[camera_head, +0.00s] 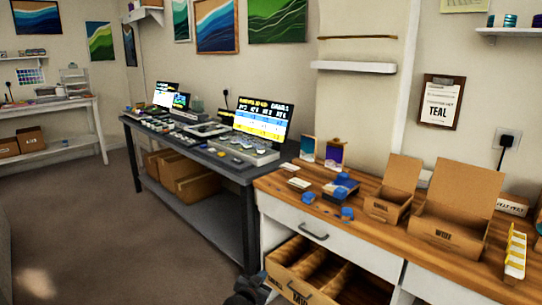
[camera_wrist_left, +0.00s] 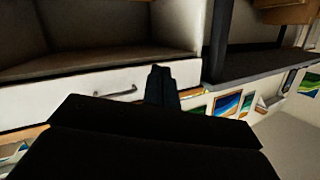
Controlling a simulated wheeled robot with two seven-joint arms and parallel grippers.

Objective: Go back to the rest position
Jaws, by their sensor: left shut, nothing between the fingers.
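My left gripper (camera_head: 246,289) shows as a dark shape at the bottom edge of the head view, in front of the wooden-topped bench. In the left wrist view, its fingers (camera_wrist_left: 157,74) are together with nothing held, seen against a white drawer front. The fingers look apart from the drawer and its handle (camera_wrist_left: 122,92); the exact gap is unclear. My right gripper is not in view.
The wooden bench top (camera_head: 470,256) holds open cardboard boxes (camera_head: 455,205) and small blue items (camera_head: 340,187). An open cardboard carton (camera_head: 290,284) lies below the drawer (camera_head: 330,239), close to my left gripper. A dark table (camera_head: 200,158) stands farther left. The floor (camera_head: 130,225) is clear.

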